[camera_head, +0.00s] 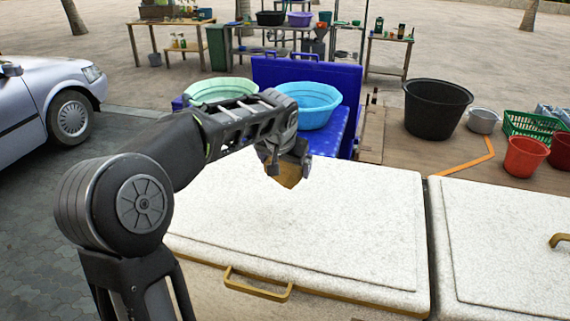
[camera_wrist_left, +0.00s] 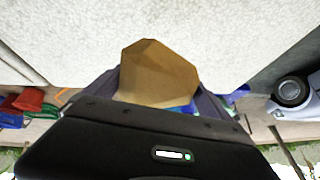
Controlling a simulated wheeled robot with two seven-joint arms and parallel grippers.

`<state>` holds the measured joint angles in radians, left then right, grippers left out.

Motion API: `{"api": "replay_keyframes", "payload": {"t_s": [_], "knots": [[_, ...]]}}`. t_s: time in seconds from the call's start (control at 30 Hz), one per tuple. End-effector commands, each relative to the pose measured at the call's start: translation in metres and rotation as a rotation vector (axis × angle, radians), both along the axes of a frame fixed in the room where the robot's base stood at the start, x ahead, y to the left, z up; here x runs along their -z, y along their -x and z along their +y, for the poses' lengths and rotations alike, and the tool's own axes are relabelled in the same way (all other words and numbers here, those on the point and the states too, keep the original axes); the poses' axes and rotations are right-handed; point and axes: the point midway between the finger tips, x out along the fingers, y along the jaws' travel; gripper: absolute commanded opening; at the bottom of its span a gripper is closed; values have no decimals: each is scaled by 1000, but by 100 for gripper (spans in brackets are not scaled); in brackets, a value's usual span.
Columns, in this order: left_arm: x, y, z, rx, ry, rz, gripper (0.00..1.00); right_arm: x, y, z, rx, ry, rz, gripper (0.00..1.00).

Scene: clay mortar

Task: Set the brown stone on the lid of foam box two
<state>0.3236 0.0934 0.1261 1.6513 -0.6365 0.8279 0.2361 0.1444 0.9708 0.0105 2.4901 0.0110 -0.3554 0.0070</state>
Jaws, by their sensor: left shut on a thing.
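The brown stone (camera_head: 285,177) is a faceted, tan-brown lump. My left gripper (camera_head: 288,172) is shut on it, and its fingers hide part of the stone in the head view. In the left wrist view the stone (camera_wrist_left: 158,75) sits between the two dark fingers. The gripper is over the far part of the white, speckled lid (camera_head: 300,230) of the left foam box. I cannot tell how large the gap under the stone is. A second foam box lid (camera_head: 505,235) lies to the right. No number shows on either box. My right gripper is out of view.
Behind stand a blue cooler (camera_head: 335,82), a light-blue basin (camera_head: 316,100) and a green basin (camera_head: 215,91). A black tub (camera_head: 436,108) and red buckets (camera_head: 525,157) stand right. A car (camera_head: 45,95) is left.

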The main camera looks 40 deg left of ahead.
Motion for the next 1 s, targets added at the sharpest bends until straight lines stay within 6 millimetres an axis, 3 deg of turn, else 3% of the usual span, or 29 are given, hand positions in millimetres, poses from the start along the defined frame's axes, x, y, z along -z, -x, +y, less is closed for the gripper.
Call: {"api": "replay_keyframes", "payload": {"t_s": [0.57, 1.0], "knots": [[2, -1, 0, 1, -2, -7, 21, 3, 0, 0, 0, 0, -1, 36], [40, -1, 0, 0, -2, -6, 21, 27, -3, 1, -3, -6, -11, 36]]}}
